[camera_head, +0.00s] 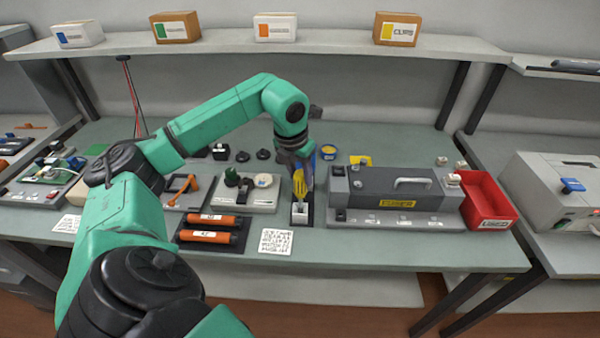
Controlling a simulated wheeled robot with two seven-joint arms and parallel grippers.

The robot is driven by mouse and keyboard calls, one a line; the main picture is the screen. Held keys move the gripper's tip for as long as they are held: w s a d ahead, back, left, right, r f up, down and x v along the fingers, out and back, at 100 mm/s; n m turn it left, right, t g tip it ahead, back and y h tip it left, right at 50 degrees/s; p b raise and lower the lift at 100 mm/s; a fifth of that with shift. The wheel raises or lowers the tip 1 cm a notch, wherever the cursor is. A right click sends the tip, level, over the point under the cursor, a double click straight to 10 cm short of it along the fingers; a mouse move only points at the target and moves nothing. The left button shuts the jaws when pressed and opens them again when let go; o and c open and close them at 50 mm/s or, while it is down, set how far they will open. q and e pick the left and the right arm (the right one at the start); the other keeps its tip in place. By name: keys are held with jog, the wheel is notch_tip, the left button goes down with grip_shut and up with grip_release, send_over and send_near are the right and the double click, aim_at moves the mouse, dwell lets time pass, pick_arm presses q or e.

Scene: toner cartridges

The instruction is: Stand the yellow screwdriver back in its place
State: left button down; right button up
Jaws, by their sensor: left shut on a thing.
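The yellow screwdriver (299,184) is in the jaws of my left gripper (301,172), near the middle of the bench. Its yellow part hangs below the fingers, roughly upright. Directly beneath it in the picture is a small stand with a white block on a black base (300,214). I cannot tell whether the screwdriver touches the block or is just above it. The gripper hides the top of the screwdriver. My right gripper is not in view.
Right of the stand is a grey fuser unit (395,192) with a handle, then a red bin (487,198). To the left are orange cartridges (210,237) on a black tray and a grey fixture plate (250,203). A printed white card (276,242) lies in front.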

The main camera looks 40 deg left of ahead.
aim_at(300, 187)
pick_arm(q)
jog(key=shift+s+b+x, duration=0.15)
jog(key=shift+b+x, duration=0.4)
jog(key=shift+x, duration=0.15)
jog(key=shift+s+b+x, duration=0.15)
jog(key=shift+b+x, duration=0.4)
jog(key=shift+x, duration=0.15)
jog(key=shift+s+f+b, duration=0.1)
jog(key=shift+f+b, duration=0.55)
jog(key=shift+f, duration=0.3)
dwell(0.4)
jog(key=shift+c, duration=1.7)
grip_release()
jog(key=v, duration=1.4)
jog(key=shift+r, duration=0.35)
